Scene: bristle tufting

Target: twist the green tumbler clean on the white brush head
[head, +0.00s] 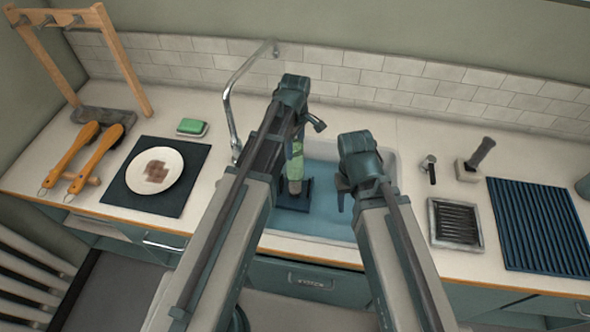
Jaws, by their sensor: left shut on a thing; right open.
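The green tumbler (296,162) is over the blue sink basin, in the middle of the head view. My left gripper (298,138) is shut on its upper part. Below the tumbler, a small pale piece (295,187) shows above a dark base (294,203) in the basin. It may be the white brush head, but it is too small to tell, and I cannot tell whether the tumbler is around it or only above it. My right gripper (343,195) is open and empty over the right part of the sink, apart from the tumbler.
The sink (328,226) has a curved tap (228,105) at its left. To the left are a green sponge (192,126), a white plate (170,158) on a dark mat and two wooden brushes (75,155). To the right are a metal tray (455,222) and a ribbed mat (543,225).

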